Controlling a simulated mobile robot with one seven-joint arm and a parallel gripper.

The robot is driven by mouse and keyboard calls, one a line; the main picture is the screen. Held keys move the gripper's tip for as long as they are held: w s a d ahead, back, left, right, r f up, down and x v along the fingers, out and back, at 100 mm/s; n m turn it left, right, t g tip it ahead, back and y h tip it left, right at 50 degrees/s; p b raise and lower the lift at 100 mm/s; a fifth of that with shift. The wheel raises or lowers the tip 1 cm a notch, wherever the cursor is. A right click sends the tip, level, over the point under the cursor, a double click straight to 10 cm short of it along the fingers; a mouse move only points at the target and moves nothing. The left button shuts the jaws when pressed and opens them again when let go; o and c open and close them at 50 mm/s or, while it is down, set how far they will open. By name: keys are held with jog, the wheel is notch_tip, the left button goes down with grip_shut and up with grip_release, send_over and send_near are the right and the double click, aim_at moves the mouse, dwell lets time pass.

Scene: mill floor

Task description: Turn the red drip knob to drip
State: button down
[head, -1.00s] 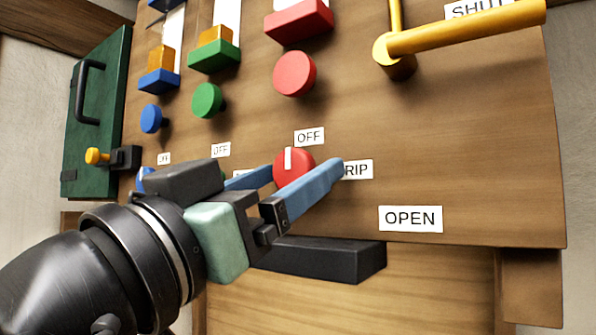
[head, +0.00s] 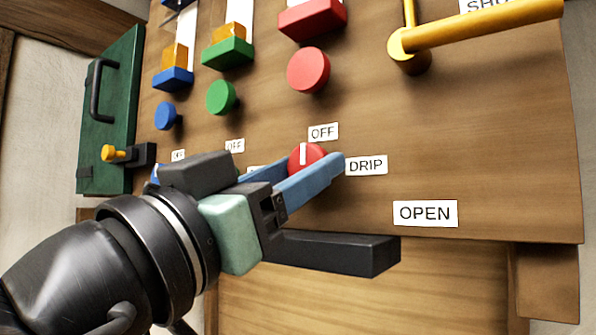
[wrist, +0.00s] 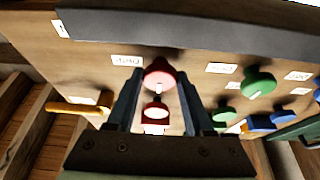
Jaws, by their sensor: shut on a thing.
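The red drip knob (head: 316,155) sits low on the wooden panel. Its white mark points up toward the OFF label (head: 324,132). The DRIP label (head: 366,165) is just to its right. My gripper (head: 309,166) comes in from the lower left, its blue fingers on either side of the knob, shut on it. In the wrist view the knob (wrist: 158,71) shows between the fingertips (wrist: 158,76). The near finger hides the knob's lower part in the head view.
A round red knob (head: 308,69) is above, with green (head: 221,97) and blue (head: 168,115) ones to its left. A yellow lever (head: 480,35) juts out at the upper right. A dark bar (head: 335,254) lies below my gripper.

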jog(key=shift+f+m, duration=0.1)
jog(key=shift+m, duration=0.2)
jog(key=m+g+h+b, duration=0.1)
jog(key=m+b, duration=0.1)
jog(key=shift+m, duration=0.3)
jog(key=shift+m+g+h+b, duration=0.6)
jog(key=shift+m+b, duration=0.15)
jog(key=shift+m, duration=0.45)
jog(key=m+g, duration=0.1)
jog(key=m, duration=0.1)
jog(key=m+g+h, duration=0.1)
jog(key=m, duration=0.3)
jog(key=shift+w+a+r+g+b, duration=0.15)
jog(key=shift+r+g+b, duration=0.1)
jog(key=shift+g+b, duration=0.15)
jog(key=m+g+p, duration=0.1)
jog(key=m, duration=0.2)
jog(key=m+g, duration=0.1)
jog(key=m, duration=0.2)
jog(key=shift+r+m+g+p, duration=0.2)
jog(key=shift+m+g+p, duration=0.1)
jog(key=shift+p, duration=0.05)
jog(key=shift+a+m+g+y+p, duration=0.1)
jog(key=shift+m+g+y+p, duration=0.25)
jog(key=shift+m, duration=0.65)
jog(key=shift+m+g+y+p, duration=0.2)
jog(key=shift+m+p, duration=0.25)
jog(key=shift+m, duration=0.55)
